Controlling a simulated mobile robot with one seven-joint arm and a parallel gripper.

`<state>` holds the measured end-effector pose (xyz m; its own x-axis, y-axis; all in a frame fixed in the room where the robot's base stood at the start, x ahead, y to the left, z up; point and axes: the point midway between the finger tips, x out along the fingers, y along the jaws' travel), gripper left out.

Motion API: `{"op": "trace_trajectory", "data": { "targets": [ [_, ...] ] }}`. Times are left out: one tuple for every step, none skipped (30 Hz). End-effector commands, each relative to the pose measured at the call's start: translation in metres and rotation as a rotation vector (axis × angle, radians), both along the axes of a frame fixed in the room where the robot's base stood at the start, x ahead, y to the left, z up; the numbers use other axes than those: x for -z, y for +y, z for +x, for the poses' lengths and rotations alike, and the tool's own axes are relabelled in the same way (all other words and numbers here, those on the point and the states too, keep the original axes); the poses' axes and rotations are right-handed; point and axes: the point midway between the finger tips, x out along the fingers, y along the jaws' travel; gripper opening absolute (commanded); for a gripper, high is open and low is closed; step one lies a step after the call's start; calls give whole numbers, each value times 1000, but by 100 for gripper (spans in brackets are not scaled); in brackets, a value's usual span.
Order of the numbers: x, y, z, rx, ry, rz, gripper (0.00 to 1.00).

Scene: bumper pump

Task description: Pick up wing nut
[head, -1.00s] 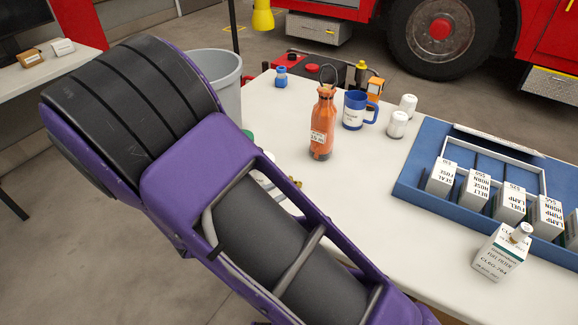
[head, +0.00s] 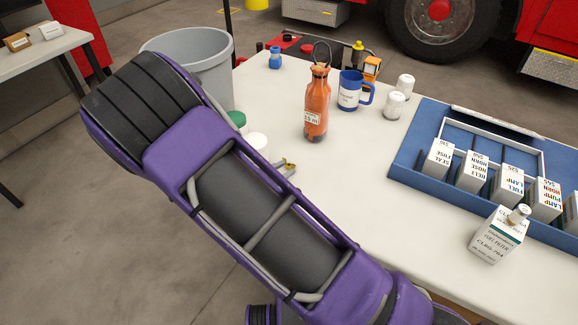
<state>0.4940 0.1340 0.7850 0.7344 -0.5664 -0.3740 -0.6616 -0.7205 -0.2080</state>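A small brass-coloured piece (head: 289,165), which may be the wing nut, lies on the white table (head: 350,190) just beyond my purple arm. It is too small to make out its shape surely, and a small greyish part shows beside it. My arm crosses the left and middle of the view and covers the near left part of the table. My gripper is not in view, so its opening and whatever it holds do not show.
An orange bottle (head: 316,105), a blue mug (head: 353,91) and white containers (head: 393,105) stand farther back. A grey bin (head: 205,62) stands left of the table.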

Motion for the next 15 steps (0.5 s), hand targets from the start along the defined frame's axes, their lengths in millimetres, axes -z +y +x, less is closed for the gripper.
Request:
{"op": "trace_trajectory", "data": {
  "targets": [
    [1,-1,1,0,0,0,32],
    [2,-2,2,0,0,0,32],
    [3,-4,4,1,0,0,32],
    [4,-5,5,1,0,0,32],
    [6,-8,7,1,1,-1,32],
    [8,-11,11,2,1,-2,32],
    [9,-14,14,1,0,-3,32],
    [12,-17,17,0,1,-2,32],
    [14,-21,21,2,0,-2,32],
    [15,-24,25,2,-1,-2,32],
    [17,-27,28,2,1,-2,32],
    [19,-30,32,2,0,-1,32],
    [20,-31,34,1,0,-1,32],
    [20,-32,36,1,0,0,32],
    [20,-32,37,0,0,0,32]
  ]
}}
